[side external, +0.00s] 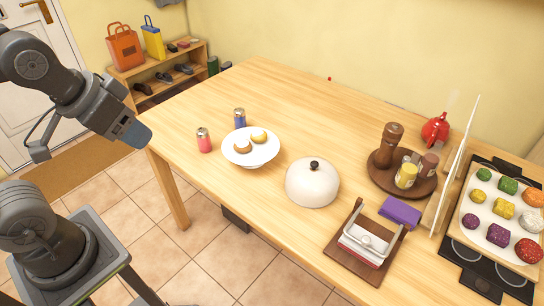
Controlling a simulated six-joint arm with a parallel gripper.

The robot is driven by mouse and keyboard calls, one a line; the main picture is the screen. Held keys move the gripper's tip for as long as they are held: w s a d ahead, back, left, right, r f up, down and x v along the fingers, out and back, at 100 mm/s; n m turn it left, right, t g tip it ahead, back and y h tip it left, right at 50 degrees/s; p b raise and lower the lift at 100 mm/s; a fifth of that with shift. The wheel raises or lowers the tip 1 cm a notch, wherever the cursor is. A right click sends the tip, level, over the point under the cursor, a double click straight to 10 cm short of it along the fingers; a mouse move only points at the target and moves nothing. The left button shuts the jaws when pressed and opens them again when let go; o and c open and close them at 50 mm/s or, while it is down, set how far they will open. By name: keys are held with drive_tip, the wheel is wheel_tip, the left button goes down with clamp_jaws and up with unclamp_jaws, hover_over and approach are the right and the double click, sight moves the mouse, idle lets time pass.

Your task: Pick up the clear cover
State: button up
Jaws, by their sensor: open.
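A domed cover (312,184) with a dark knob on top stands on the wooden table, near the middle of the front edge. It looks cream-white and opaque rather than clear, and whatever is under it is hidden. My gripper (134,133) is at the left, beyond the table's left edge and well apart from the cover. It is open, holds nothing that I can see, and its fingers are hard to make out.
A white plate (238,158) with two bread-like pieces sits left of the cover, by a red can (203,140) and a blue can (239,118). A wooden stand (340,252) is at the right front. A round tray (378,183) holds a pepper mill. The table's back left is clear.

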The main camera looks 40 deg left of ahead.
drive_tip(key=w+d+r, duration=0.1)
drive_tip(key=w+d, duration=0.1)
drive_tip(key=w, duration=0.7)
drive_tip(key=g, duration=0.1)
hover_over(315, 163)
drive_tip(key=s, duration=0.3)
wheel_tip(315, 163, down, 22)
drive_tip(key=shift+f, duration=0.1)
drive_tip(key=shift+x, duration=2.95)
drive_tip(key=shift+w, duration=0.2)
drive_tip(key=shift+c, duration=0.2)
clamp_jaws()
